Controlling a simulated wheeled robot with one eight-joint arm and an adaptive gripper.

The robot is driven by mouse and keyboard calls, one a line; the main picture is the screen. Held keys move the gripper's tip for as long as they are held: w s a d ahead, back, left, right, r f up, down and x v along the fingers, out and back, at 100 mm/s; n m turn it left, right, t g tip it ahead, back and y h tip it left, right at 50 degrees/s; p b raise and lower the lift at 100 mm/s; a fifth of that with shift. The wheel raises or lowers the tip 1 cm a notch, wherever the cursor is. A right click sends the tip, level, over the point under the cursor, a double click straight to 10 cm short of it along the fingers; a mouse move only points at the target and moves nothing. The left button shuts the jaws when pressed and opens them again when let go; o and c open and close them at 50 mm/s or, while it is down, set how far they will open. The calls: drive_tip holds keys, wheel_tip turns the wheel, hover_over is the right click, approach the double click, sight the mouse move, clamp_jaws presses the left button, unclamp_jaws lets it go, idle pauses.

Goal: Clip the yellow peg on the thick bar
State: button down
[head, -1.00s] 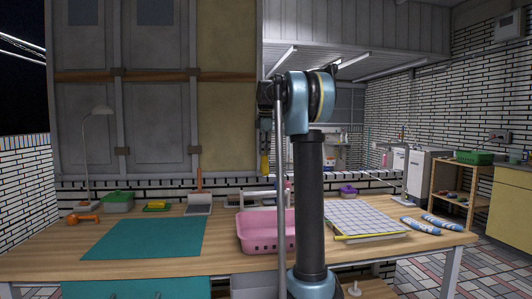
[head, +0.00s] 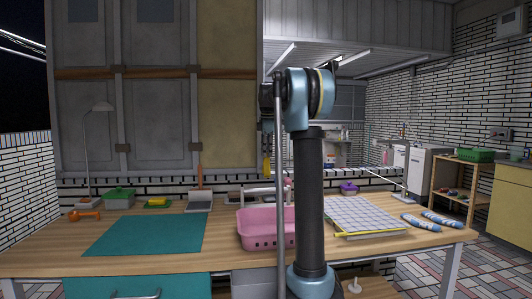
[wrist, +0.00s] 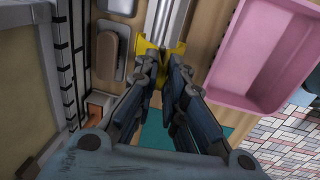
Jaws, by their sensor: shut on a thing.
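The yellow peg (wrist: 159,62) is between the fingertips of my gripper (wrist: 160,82) in the wrist view. The gripper is shut on it, and the peg's yellow jaws point away from the fingers. A pale, thick bar (wrist: 168,18) runs up from the peg in that view; I cannot tell whether the peg touches it or is around it. In the head view a yellow part (head: 266,165) shows left of my arm, above a white rail (head: 258,190) behind the pink basket. My gripper is mostly hidden there by my arm.
The pink basket (head: 253,241) stands at the middle of the table, beside a teal mat (head: 145,235). A gridded board (head: 365,217) lies to the right. A grey tray (wrist: 113,48) with a brown block lies left of the peg.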

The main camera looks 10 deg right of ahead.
drive_tip(key=shift+w+f, duration=0.25)
drive_tip(key=shift+f, duration=1.45)
drive_tip(key=shift+w+f, duration=0.3)
drive_tip(key=shift+f, duration=1.35)
drive_tip(key=shift+w+f, duration=0.25)
drive_tip(key=shift+f, duration=1.55)
drive_tip(key=c, duration=0.9)
unclamp_jaws()
drive_tip(key=shift+o, duration=0.4)
drive_tip(key=o, duration=0.5)
drive_tip(key=shift+c, duration=0.2)
